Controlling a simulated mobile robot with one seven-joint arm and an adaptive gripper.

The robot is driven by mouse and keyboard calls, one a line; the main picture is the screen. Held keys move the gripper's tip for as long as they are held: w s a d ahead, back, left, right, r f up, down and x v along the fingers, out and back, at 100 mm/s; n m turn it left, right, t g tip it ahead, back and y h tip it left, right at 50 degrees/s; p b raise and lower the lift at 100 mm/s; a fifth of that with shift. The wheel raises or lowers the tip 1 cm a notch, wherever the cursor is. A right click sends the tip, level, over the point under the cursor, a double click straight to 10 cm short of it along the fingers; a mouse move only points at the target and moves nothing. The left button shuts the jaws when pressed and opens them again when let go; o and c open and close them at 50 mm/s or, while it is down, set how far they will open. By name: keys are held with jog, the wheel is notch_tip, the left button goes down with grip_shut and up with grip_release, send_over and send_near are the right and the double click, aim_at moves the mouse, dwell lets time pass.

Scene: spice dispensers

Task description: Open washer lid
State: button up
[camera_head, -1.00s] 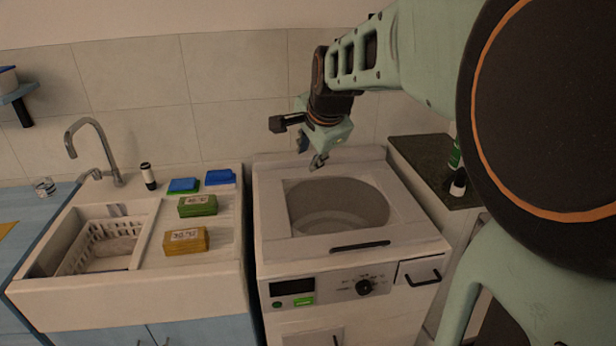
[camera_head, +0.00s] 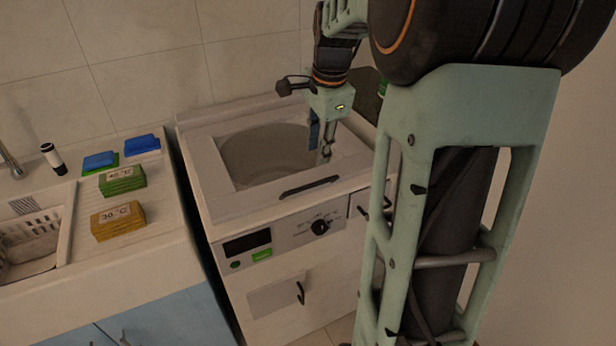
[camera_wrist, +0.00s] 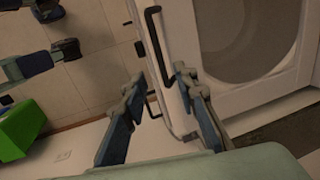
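The washer is a white top-loader with a flat top. Its lid (camera_head: 205,185) lies flat and level with the top, with a large window through which the round drum shows. A black bar handle (camera_head: 310,187) is on the lid's front edge; it also shows in the wrist view (camera_wrist: 163,48). My gripper (camera_head: 320,146) points down above the right part of the lid, behind and to the right of the handle in the head view. In the wrist view, its two fingers (camera_wrist: 160,78) are spread and empty, with the handle beyond them. No contact with the lid is visible.
The front panel has a dial (camera_head: 320,227) and a green button (camera_head: 262,254). A sink counter with yellow (camera_head: 117,221) and green (camera_head: 122,181) boxes stands at left. A bright green object (camera_wrist: 20,130) is at the wrist view's left edge.

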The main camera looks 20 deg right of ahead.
aim_at(314, 185)
jog(key=f, duration=0.3)
jog(key=w+f, duration=0.1)
jog(key=f, duration=0.3)
jog(key=w+f, duration=0.1)
jog(key=f, duration=0.2)
jog(key=shift+f, duration=0.4)
jog(key=shift+c, duration=0.4)
grip_shut()
